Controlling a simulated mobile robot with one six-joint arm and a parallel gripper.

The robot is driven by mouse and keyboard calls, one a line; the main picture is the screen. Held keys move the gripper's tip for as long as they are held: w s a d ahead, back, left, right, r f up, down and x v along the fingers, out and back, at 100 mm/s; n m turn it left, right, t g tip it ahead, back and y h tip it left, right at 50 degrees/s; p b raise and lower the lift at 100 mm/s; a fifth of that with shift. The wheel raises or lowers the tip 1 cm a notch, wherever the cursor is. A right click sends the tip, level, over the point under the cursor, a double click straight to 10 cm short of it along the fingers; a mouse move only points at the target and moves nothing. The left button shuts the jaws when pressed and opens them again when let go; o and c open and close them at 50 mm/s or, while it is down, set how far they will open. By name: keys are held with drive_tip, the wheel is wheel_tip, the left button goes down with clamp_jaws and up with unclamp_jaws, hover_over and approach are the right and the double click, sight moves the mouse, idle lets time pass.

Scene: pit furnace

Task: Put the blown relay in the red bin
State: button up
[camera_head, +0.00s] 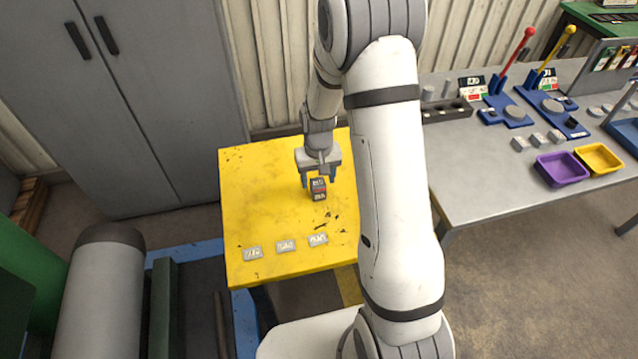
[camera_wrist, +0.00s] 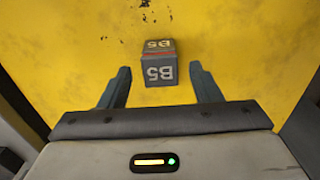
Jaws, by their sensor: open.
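A small dark grey block marked B5, with a red band (camera_head: 318,190), stands on the yellow table (camera_head: 240,200); it is likely the relay, but I see no clear sign that it is blown. It also shows in the wrist view (camera_wrist: 159,68). My gripper (camera_head: 319,180) is open, fingers pointing down at the block. In the wrist view, my gripper's fingers (camera_wrist: 160,70) lie left and right of the block with gaps on both sides. I cannot tell whether the fingertips are down at its height. No red bin is in view.
Several small labelled plates (camera_head: 286,246) lie along the table's front edge. A grey bench (camera_head: 480,190) at right holds a purple bin (camera_head: 562,169), a yellow bin (camera_head: 598,158) and blue lever fixtures (camera_head: 507,112). A grey cabinet (camera_head: 130,110) stands at left.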

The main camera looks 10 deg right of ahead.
wheel_tip(320, 180, up, 9)
drive_tip(key=s+r+t, duration=0.1)
drive_tip(key=s+r, duration=0.6)
drive_tip(key=s, duration=0.3)
drive_tip(key=s+r+t, duration=0.2)
drive_tip(key=s+r, duration=0.5)
drive_tip(key=s, duration=0.4)
drive_tip(key=shift+s+d+r+b, duration=0.15)
drive_tip(key=shift+s+r+b, duration=0.1)
drive_tip(key=shift+r+b, duration=0.1)
drive_tip(key=shift+o, duration=0.4)
drive_tip(key=shift+s+f, duration=0.15)
drive_tip(key=shift+s, duration=0.05)
drive_tip(key=t+b, duration=0.1)
drive_tip(key=b, duration=1.3)
approach(318, 183)
drive_tip(key=x, duration=0.5)
drive_tip(key=shift+s+f, duration=0.1)
drive_tip(key=shift+s, duration=0.2)
drive_tip(key=shift+t, duration=0.3)
drive_tip(key=shift+x, duration=3.85)
drive_tip(key=shift+w, duration=0.15)
drive_tip(key=shift+c, duration=0.3)
drive_tip(key=c, duration=1.1)
